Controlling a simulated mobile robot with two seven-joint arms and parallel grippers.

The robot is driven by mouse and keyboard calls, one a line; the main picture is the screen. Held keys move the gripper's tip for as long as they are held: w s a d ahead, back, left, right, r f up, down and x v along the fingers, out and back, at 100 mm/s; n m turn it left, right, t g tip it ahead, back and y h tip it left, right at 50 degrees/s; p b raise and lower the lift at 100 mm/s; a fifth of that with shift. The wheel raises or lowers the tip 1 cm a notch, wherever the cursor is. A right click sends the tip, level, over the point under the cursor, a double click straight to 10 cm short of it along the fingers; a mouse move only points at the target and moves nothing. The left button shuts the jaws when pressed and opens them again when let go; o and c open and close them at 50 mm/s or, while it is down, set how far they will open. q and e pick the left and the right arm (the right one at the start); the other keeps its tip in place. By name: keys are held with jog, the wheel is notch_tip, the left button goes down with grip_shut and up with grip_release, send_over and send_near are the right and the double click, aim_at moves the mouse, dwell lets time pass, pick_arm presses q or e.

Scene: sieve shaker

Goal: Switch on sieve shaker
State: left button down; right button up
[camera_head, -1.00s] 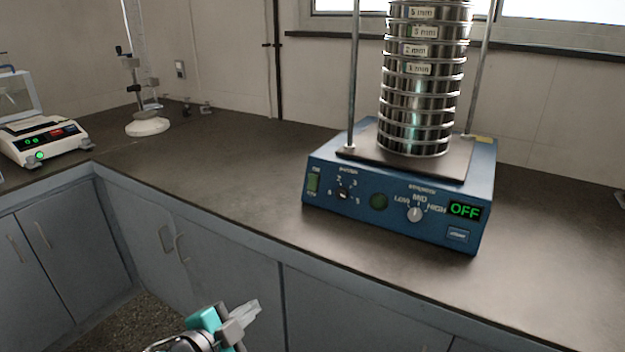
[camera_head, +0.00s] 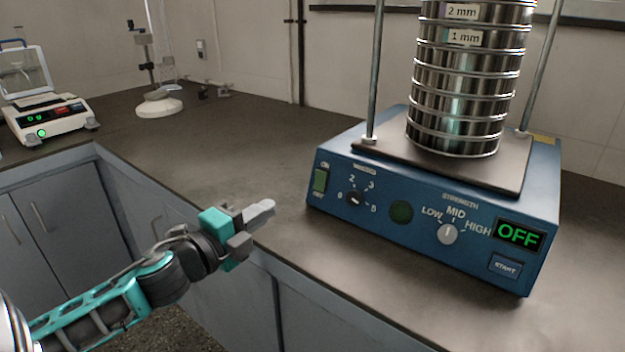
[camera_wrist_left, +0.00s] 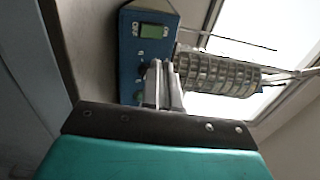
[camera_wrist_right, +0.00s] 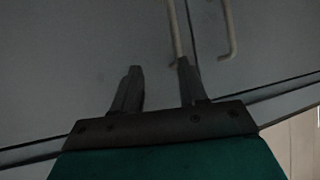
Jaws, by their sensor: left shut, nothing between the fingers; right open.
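The sieve shaker (camera_head: 330,210) is a blue box on the dark counter, with a stack of metal sieves (camera_head: 462,90) on top. Its display (camera_head: 518,234) reads OFF in green. A green rocker switch (camera_head: 320,180) is at the left of its front panel, then a numbered knob (camera_head: 355,198), a strength knob (camera_head: 447,234) pointing near MID and a START button (camera_head: 505,266). My left gripper (camera_head: 262,212) is shut and empty, left of the panel and apart from it; its fingers (camera_wrist_left: 164,88) show before the shaker in the left wrist view. My right gripper (camera_wrist_right: 158,85) is open and empty, facing cabinet doors.
A white balance (camera_head: 50,118) with a green light stands at the far left. A stand with a white round base (camera_head: 160,106) is at the back. The counter (camera_head: 230,150) between them and the shaker is clear. Grey cabinets (camera_head: 60,210) are below its edge.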

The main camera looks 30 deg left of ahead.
aim_at(320, 174)
pick_arm(q)
jog(key=shift+w, duration=0.45)
jog(key=w, duration=0.4)
jog(key=w+b, duration=0.1)
jog(key=w, duration=0.3)
jog(key=w+d, duration=0.1)
jog(key=w, duration=0.4)
jog(key=shift+w+r+p, duration=0.2)
jog(key=shift+r+p, duration=0.15)
jog(key=shift+p, duration=0.4)
jog(key=shift+d+f, duration=0.1)
jog(key=shift+f, duration=0.15)
